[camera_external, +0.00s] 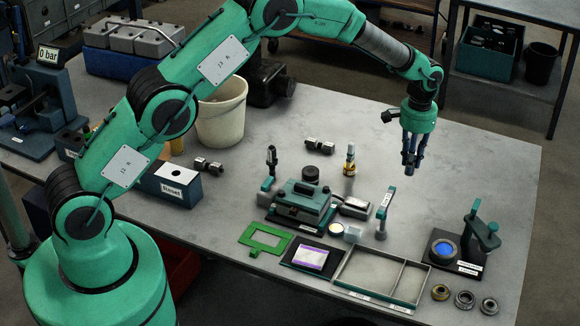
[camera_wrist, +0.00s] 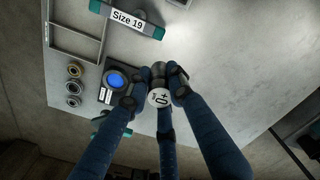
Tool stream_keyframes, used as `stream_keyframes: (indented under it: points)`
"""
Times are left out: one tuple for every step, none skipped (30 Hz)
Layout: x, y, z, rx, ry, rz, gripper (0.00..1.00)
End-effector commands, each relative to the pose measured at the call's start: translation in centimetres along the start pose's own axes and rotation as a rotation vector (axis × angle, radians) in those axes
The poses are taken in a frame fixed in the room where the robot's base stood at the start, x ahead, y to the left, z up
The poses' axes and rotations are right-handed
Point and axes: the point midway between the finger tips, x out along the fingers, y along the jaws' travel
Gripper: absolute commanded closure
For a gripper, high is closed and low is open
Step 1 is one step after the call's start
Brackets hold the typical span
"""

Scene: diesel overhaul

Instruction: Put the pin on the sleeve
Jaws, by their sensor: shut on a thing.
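My gripper (camera_external: 409,160) hangs in the air above the right half of the grey bench, pointing down. In the wrist view, its blue fingers (camera_wrist: 157,88) are closed around a short dark cylinder with a white marked end face (camera_wrist: 159,98). I take this cylinder to be the pin; the fingers hide most of it. It is apart from everything on the bench. No part is clearly recognisable as the sleeve. Candidates are dark cylindrical parts lying on the bench (camera_external: 319,146) (camera_external: 209,166) and an upright brass-coloured part (camera_external: 350,160).
A stand with a blue disc (camera_external: 445,248) and three rings (camera_external: 464,299) are at the front right. A "Size 19" gauge (camera_wrist: 128,19) stands left of my gripper. A divided tray (camera_external: 382,274), a green-grey fixture (camera_external: 302,202) and a bucket (camera_external: 221,112) occupy the bench.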

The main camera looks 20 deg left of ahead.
Motion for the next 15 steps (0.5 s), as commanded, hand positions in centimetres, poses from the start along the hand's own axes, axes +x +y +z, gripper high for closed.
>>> stream_keyframes:
  points:
    - [-0.1,-1.3,-0.1,-0.001,0.002,0.000,1.00]
    - [-0.1,-2.1,-0.1,-0.001,0.002,0.000,1.00]
    - [-0.1,-3.1,-0.1,0.002,0.002,0.000,1.00]
    - [-0.1,-3.9,0.0,0.004,0.001,0.000,1.00]
    - [-0.1,-4.8,0.0,0.005,0.001,0.000,1.00]
    - [-0.2,-6.1,0.1,0.008,0.002,0.000,1.00]
    - [-0.2,-7.1,0.1,0.009,0.002,0.000,1.00]
    - [-0.2,-8.3,0.3,0.011,0.001,0.000,1.00]
    - [-0.1,-9.8,0.4,0.014,0.001,0.000,1.00]
    - [-0.1,-11.1,0.5,0.017,0.002,0.000,1.00]
    - [-0.1,-12.2,0.7,0.019,0.002,0.000,1.00]
    - [-0.2,-13.9,1.0,0.022,0.002,0.000,1.00]
    - [-0.2,-15.1,1.2,0.026,0.002,0.000,1.00]
    - [-0.2,-16.4,1.4,0.028,0.001,0.000,1.00]
    - [-0.1,-17.9,1.8,0.033,0.001,0.000,1.00]
